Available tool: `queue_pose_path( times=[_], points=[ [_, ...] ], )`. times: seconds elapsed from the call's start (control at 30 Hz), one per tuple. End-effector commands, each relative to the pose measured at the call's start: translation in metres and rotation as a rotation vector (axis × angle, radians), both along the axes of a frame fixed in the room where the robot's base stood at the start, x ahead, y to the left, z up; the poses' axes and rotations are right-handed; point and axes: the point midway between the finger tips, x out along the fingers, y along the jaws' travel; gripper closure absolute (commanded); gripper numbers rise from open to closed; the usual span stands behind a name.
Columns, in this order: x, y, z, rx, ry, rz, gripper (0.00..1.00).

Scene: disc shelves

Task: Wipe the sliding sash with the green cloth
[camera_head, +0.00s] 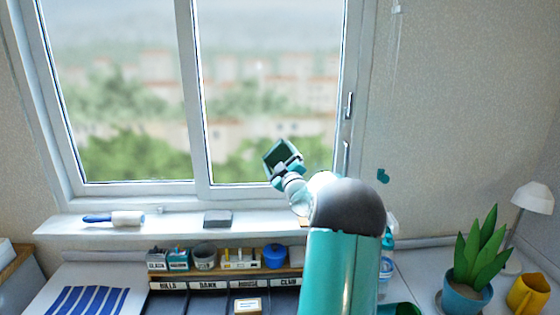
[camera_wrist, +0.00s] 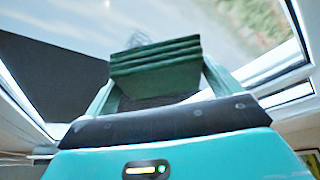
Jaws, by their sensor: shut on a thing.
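The window's sliding sash (camera_head: 268,75) is the right-hand pane in the head view, white-framed with handles on its right side. My gripper (camera_head: 284,166) is raised in front of its lower right part. My gripper is shut on the folded dark green cloth (camera_head: 279,153), which is tilted in the head view. In the wrist view, the cloth (camera_wrist: 157,62) sits between the fingertips of my gripper (camera_wrist: 158,88), its folds showing as layers. The glass lies beyond it. I cannot tell whether the cloth touches the glass.
The sill (camera_head: 175,222) holds a blue-handled roller (camera_head: 122,218) and a grey block (camera_head: 217,219). Below stand small labelled boxes, a grey cup (camera_head: 204,257) and a blue pot (camera_head: 275,257). At right are a potted plant (camera_head: 466,290), yellow mug (camera_head: 527,294) and white lamp (camera_head: 533,198).

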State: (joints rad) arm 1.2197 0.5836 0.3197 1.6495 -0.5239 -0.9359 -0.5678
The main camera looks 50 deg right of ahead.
Motion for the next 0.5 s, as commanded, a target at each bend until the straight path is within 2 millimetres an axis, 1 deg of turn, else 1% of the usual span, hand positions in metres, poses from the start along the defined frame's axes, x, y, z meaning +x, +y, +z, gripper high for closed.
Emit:
queue_pose_path(
  times=[0.5],
  points=[
    [0.0062, -0.0072, 0.0002, -0.001, -0.001, 0.0, 0.28]
  ],
)
